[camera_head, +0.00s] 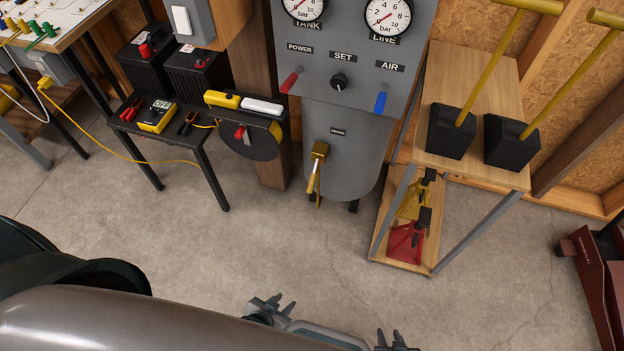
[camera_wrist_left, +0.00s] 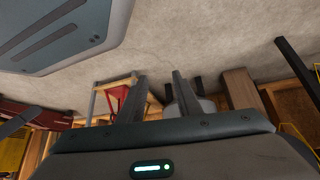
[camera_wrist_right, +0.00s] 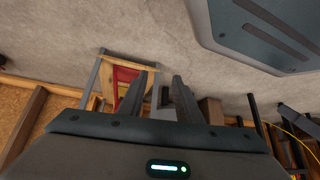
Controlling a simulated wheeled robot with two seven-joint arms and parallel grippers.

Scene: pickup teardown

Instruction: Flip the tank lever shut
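The grey air tank (camera_head: 346,150) stands under a panel at the back centre. On its front is a brass valve (camera_head: 319,150) with a yellow lever (camera_head: 312,178) hanging down, slightly slanted. Its small label is too small to read. The panel above carries a red lever (camera_head: 290,80) by "POWER" and a blue lever (camera_head: 381,101) by "AIR". My left gripper (camera_head: 272,304) and right gripper (camera_head: 391,341) are low in the head view, well short of the tank. In the left wrist view (camera_wrist_left: 160,92) and right wrist view (camera_wrist_right: 164,92) the fingers stand apart with nothing between.
A small black table (camera_head: 196,136) with a multimeter (camera_head: 157,116) stands left of the tank. A wooden shelf (camera_head: 462,170) with jack stands (camera_head: 408,241) is on the right. A yellow cable (camera_head: 110,150) hangs at left. Bare floor (camera_head: 250,240) lies in front of the tank.

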